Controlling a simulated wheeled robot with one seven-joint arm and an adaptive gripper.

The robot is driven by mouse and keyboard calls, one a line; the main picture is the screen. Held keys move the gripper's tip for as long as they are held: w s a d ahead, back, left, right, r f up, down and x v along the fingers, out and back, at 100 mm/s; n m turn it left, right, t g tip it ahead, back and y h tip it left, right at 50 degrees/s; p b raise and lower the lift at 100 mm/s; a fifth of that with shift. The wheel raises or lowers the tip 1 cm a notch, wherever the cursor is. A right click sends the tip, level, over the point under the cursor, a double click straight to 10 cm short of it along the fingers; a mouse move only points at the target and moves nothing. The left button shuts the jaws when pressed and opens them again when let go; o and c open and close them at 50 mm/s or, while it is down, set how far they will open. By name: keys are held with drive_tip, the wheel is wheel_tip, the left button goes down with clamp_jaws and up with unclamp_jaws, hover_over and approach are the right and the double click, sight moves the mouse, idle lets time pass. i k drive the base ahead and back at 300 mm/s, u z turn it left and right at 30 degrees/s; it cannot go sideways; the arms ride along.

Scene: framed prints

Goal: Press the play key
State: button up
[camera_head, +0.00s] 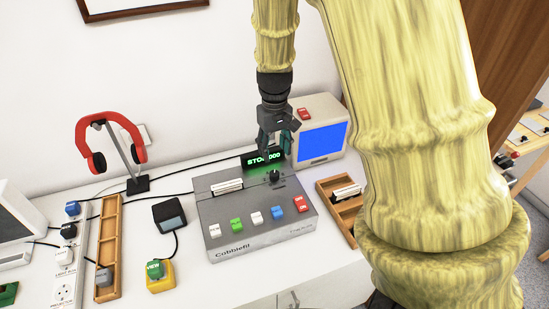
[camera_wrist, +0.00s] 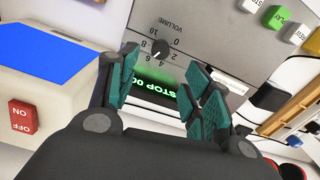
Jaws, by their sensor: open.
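The play key is the green key (camera_head: 236,226) on the front row of a grey tape-player-like device (camera_head: 222,200). In the wrist view the green key (camera_wrist: 277,18) reads PLAY, at the upper right between two white keys. My gripper (camera_head: 274,150) is open and empty. It hangs above the device's back part, by the lit display (camera_head: 262,159) and volume knob (camera_head: 274,176), behind and right of the green key. In the wrist view the fingers (camera_wrist: 166,75) stand either side of the knob (camera_wrist: 160,48), and partly hide the green STOP display (camera_wrist: 155,92).
White (camera_head: 257,219), blue (camera_head: 277,213) and red (camera_head: 301,204) keys share the row. A blue-screen monitor (camera_head: 322,140) stands close right of my gripper. A wooden tray (camera_head: 340,215) lies right of the device. Red headphones (camera_head: 110,122) hang on a stand at left.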

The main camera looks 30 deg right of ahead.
sight(236, 224)
drive_tip(key=k, duration=1)
